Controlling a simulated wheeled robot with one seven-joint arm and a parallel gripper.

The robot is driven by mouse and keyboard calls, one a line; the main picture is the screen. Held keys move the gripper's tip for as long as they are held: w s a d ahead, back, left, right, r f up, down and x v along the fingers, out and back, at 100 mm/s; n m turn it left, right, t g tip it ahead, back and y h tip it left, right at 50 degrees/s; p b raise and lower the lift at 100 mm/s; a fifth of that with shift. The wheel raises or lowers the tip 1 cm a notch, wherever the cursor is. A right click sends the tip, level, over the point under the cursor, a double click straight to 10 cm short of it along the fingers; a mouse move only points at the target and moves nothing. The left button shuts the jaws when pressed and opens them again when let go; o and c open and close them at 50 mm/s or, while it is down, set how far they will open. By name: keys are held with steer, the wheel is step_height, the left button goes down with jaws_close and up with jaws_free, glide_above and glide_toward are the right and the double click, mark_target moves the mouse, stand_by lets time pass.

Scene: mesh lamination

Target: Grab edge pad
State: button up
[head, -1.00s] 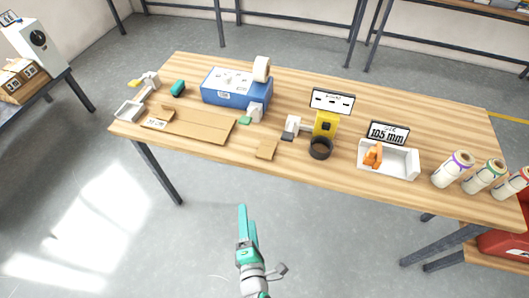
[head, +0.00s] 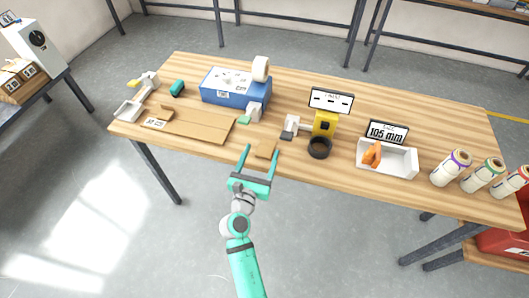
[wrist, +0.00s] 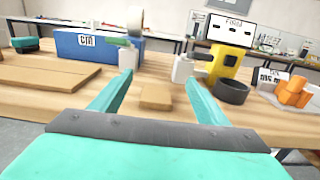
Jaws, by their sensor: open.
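A small tan cardboard piece, which looks like the edge pad (head: 265,147), lies near the front edge of the table. My gripper (head: 261,151) is open and empty, its two teal fingers pointing at the pad from the front edge side. In the head view the fingertips appear on either side of the pad, close to it. In the wrist view the pad (wrist: 157,97) shows between the open fingers (wrist: 159,77). I cannot tell whether a finger touches it.
A larger flat cardboard sheet (head: 205,125) lies to the left. A white and grey device (head: 291,126), a dark ring (head: 319,147) and a yellow device (head: 325,122) stand to the right. A blue box (head: 232,93) is behind. A white tray (head: 400,164) holds orange pieces.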

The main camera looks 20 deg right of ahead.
mark_target(267, 146)
step_height(267, 146, down, 5)
steer(key=shift+f, duration=0.1)
steer(key=shift+w+d+r, duration=0.35)
steer(key=shift+w+r, duration=0.1)
steer(key=shift+w+d+r, duration=0.15)
steer(key=shift+w+d, duration=0.05)
steer(key=shift+d, duration=0.2)
steer(key=shift+w+r, duration=0.1)
steer(key=shift+r, duration=0.1)
steer(key=w+d, duration=0.1)
steer(key=w+d+f, duration=0.1)
steer(key=w, duration=0.1)
steer(key=w+d, duration=0.1)
steer(key=shift+w+d+f, duration=0.15)
steer(key=shift+d+f, duration=0.05)
steer(key=shift+f, duration=0.05)
steer(key=shift+w+a+r, duration=0.25)
steer(key=shift+w+a, duration=0.1)
steer(key=shift+a, duration=0.15)
steer(key=shift+w+d+f, duration=0.1)
steer(key=shift+w+d, duration=0.05)
steer(key=shift+a, duration=0.25)
steer(key=shift+s, duration=0.2)
steer(key=shift+s+d, duration=0.15)
steer(key=shift+d, duration=0.1)
steer(key=shift+c, duration=0.6)
steer(key=shift+s+d, duration=0.1)
steer(key=shift+d, duration=0.1)
steer(key=c, duration=1)
steer(key=shift+a, duration=0.1)
